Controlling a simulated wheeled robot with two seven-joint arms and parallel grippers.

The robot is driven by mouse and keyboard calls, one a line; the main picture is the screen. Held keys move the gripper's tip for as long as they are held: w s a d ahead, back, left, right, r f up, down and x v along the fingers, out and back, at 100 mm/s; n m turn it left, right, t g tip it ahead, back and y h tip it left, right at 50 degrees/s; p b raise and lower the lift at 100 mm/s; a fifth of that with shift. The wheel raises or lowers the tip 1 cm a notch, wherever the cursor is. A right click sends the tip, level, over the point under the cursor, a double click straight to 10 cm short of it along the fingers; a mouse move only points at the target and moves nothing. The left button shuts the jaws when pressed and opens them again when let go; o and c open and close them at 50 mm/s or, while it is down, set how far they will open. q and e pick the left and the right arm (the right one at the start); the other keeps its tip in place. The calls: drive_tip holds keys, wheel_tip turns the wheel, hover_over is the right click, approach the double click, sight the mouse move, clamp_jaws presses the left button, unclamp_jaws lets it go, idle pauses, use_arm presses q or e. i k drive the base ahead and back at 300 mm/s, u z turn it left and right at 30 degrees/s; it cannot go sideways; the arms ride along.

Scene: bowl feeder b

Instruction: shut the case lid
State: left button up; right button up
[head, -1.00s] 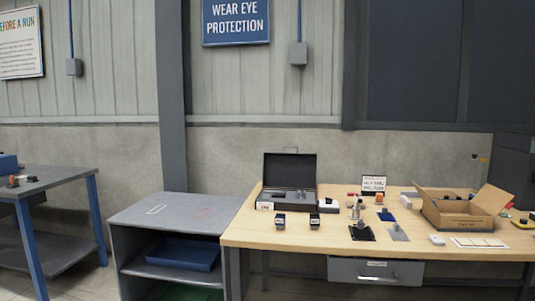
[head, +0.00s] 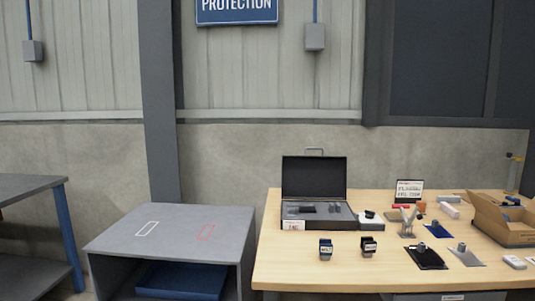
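The dark case (head: 318,217) stands open at the back left of the wooden table. Its lid (head: 314,178) is raised upright at the rear, close to the wall, with a handle on its top edge. Dark items sit in the grey insert inside the case. A white label is on the front left of the case. Neither of my grippers shows in the head view.
A cardboard box (head: 508,222) stands at right. A grey cabinet (head: 170,228) is left of the table.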

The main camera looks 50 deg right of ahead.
sight(323, 176)
drive_tip(key=z, duration=0.3)
drive_tip(key=i, duration=1)
drive_tip(key=z, duration=1.3)
drive_tip(key=i, duration=0.55)
drive_tip(key=z, duration=0.6)
